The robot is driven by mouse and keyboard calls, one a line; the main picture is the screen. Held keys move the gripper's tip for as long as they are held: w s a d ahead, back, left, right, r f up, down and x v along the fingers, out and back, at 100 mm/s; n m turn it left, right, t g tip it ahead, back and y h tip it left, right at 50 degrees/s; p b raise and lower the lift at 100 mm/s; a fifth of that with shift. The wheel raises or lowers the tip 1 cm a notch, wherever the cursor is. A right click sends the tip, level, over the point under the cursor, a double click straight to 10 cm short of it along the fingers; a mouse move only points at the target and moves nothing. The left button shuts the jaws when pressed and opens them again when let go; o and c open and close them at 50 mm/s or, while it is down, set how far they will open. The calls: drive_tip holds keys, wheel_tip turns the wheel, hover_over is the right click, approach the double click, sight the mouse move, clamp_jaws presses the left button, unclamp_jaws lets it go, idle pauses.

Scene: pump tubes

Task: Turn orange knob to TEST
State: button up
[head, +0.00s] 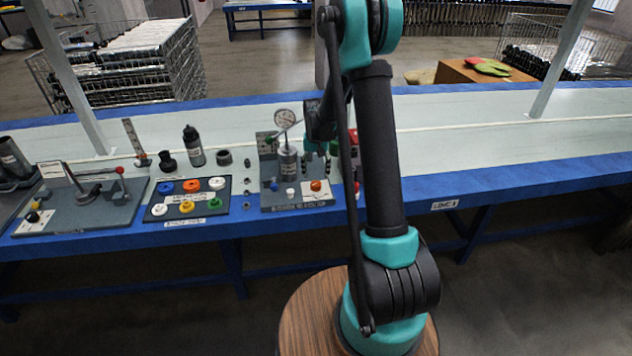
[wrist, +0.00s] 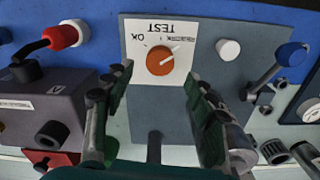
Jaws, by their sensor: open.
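The orange knob (head: 316,185) sits on the front right of the grey test panel (head: 268,205) in the head view. In the wrist view the orange knob (wrist: 160,60) is on a white label, with TEST upside down above it and OK to its left. A pale mark on the knob points up and right there, toward a small label I cannot read surely. My gripper (wrist: 161,70) is open and empty, its dark green fingers on either side of the knob in the picture. I cannot tell how far above it they are. In the head view my gripper (head: 321,148) is partly hidden.
A white button (wrist: 228,49) and a blue-handled lever (wrist: 291,54) are right of the knob in the wrist view. A grey box with a red-tipped lever (wrist: 62,37) stands left. In the head view a gauge (head: 285,118) and colored rings on a board (head: 226,187) are nearby.

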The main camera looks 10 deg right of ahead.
sight(316, 183)
drive_tip(key=shift+f, duration=2.4)
drive_tip(key=c, duration=1.2)
drive_tip(key=shift+o, duration=0.2)
drive_tip(key=n, duration=0.5)
drive_tip(key=shift+n, duration=0.4)
drive_tip(key=n, duration=0.4)
drive_tip(key=shift+n, duration=0.4)
